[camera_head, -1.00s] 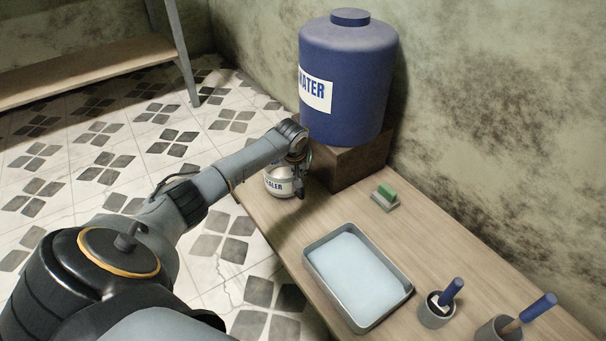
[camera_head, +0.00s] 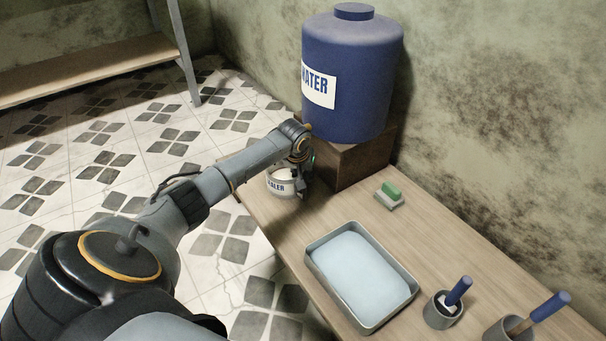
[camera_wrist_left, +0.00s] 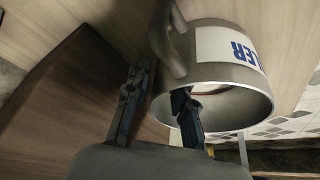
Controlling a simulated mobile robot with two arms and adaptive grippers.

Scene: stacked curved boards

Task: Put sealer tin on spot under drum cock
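The sealer tin (camera_head: 281,184), a grey metal can with a white label, is upright at the far left corner of the table, left of the block under the drum. My left gripper (camera_head: 302,184) is at its right side. In the left wrist view the tin (camera_wrist_left: 222,88) shows its open mouth and handle. One finger of the left gripper (camera_wrist_left: 162,80) is outside the wall by the handle, the other reaches inside the mouth; a gap shows between them. The blue water drum (camera_head: 350,65) stands on the block. My arm mostly hides its cock, and the spot is not visible.
The brown block (camera_head: 350,163) stands close behind the gripper. Nearer on the table (camera_head: 300,222) are a green-and-grey sponge (camera_head: 390,194), a tray of pale liquid (camera_head: 318,273) and two cups with blue-handled tools (camera_head: 440,318). The table edge is close left of the tin.

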